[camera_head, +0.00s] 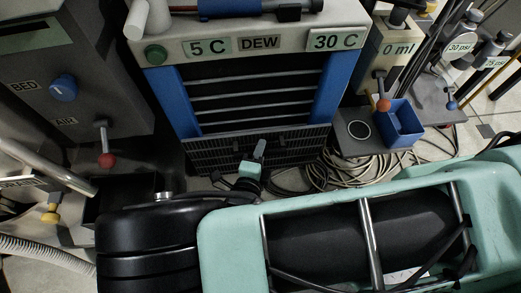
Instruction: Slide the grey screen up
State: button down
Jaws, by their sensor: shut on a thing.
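The grey screen (299,147) is a dark meshed panel low on the front of the blue-framed unit. Its top edge sits just under the open slats (258,98). A small grey tab (260,149) stands out near its middle. My gripper (254,162), with teal and black parts, is at this tab and is shut on it. My arm covers the floor in front, and the gripper hides a lower part of the screen.
A grey cabinet with a blue knob (63,87) and a red-tipped lever (105,145) stands at left. A blue bin (397,124) is at right. Coiled hoses (345,178) lie on the floor. The air before the slats is clear.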

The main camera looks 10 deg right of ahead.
notch_tip(320, 180, up, 20)
jog(key=p, duration=1.9)
jog(key=shift+r, duration=0.25)
jog(key=c, duration=1.3)
grip_release()
jog(key=shift+s, duration=0.15)
